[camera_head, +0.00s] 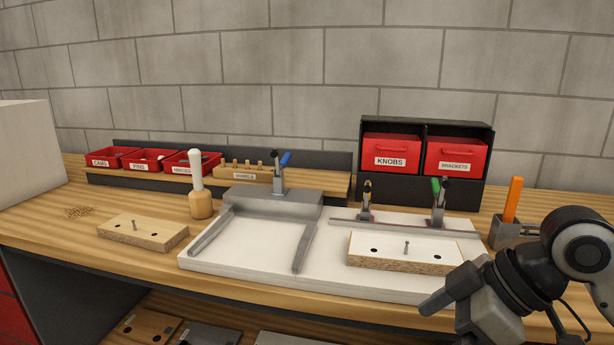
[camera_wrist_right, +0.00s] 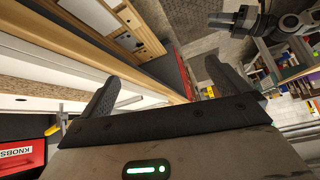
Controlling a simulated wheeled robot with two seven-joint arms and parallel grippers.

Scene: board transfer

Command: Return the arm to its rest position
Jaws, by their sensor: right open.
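My right gripper (camera_head: 438,302) is at the lower right of the head view, in front of the bench's front edge. In the right wrist view my right gripper (camera_wrist_right: 158,80) has its two dark fingers spread apart with nothing between them. My right arm (camera_head: 580,245) comes in from the right edge. In the right wrist view what looks like my left gripper (camera_wrist_right: 232,20) shows small at the top right; its finger state is too small to tell. My left arm is not in the head view.
A white fixture plate (camera_head: 235,266) carries a drilled board (camera_head: 390,253) close to my right gripper. Another board (camera_head: 143,232) lies at left beside a mallet (camera_head: 201,203). An orange-handled tool (camera_head: 513,199) stands near my right arm. Red bins (camera_head: 390,150) stand at the back.

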